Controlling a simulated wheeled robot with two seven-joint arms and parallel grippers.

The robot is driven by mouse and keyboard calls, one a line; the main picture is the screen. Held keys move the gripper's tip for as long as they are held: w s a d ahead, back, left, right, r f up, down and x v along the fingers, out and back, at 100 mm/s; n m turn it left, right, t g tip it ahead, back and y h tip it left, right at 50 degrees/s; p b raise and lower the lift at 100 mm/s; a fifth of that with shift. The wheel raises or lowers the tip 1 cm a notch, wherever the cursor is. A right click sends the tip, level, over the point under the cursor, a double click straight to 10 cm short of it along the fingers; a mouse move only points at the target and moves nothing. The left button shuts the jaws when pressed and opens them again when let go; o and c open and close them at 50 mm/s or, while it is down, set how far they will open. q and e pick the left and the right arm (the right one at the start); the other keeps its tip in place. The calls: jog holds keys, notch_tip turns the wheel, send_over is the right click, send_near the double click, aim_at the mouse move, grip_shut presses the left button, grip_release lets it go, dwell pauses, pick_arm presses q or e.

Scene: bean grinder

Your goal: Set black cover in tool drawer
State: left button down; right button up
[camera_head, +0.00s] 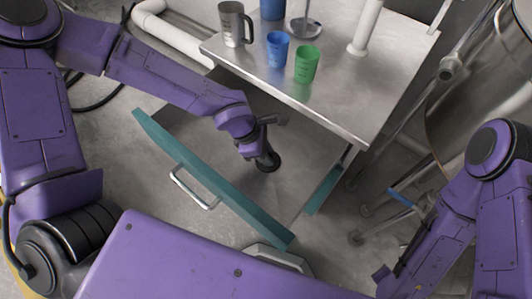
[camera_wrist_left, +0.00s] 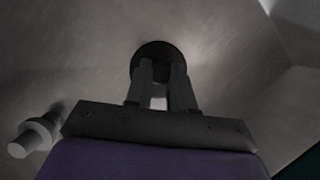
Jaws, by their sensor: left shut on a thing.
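The black cover (camera_head: 268,162) is a small round dark piece inside the open tool drawer (camera_head: 222,190), which has a teal front and a metal handle. My left gripper (camera_head: 262,152) reaches down into the drawer and is shut on the cover. In the left wrist view the cover (camera_wrist_left: 157,52) shows at the fingertips (camera_wrist_left: 160,75), close over the grey drawer floor. I cannot tell whether it touches the floor. My right gripper is not clearly in view; only my right arm shows at the lower right of the head view.
A metal table (camera_head: 335,75) stands above the drawer with a steel mug (camera_head: 232,24), a blue cup (camera_head: 277,50) and a green cup (camera_head: 306,64). A light round-headed piece (camera_wrist_left: 35,135) lies in the drawer at the left of the wrist view. The drawer floor around the cover is mostly bare.

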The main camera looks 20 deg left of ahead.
pick_arm(q)
jog(key=c, duration=1)
grip_release()
jog(key=shift+o, duration=0.2)
jog(key=p+v, duration=0.4)
jog(key=v, duration=0.8)
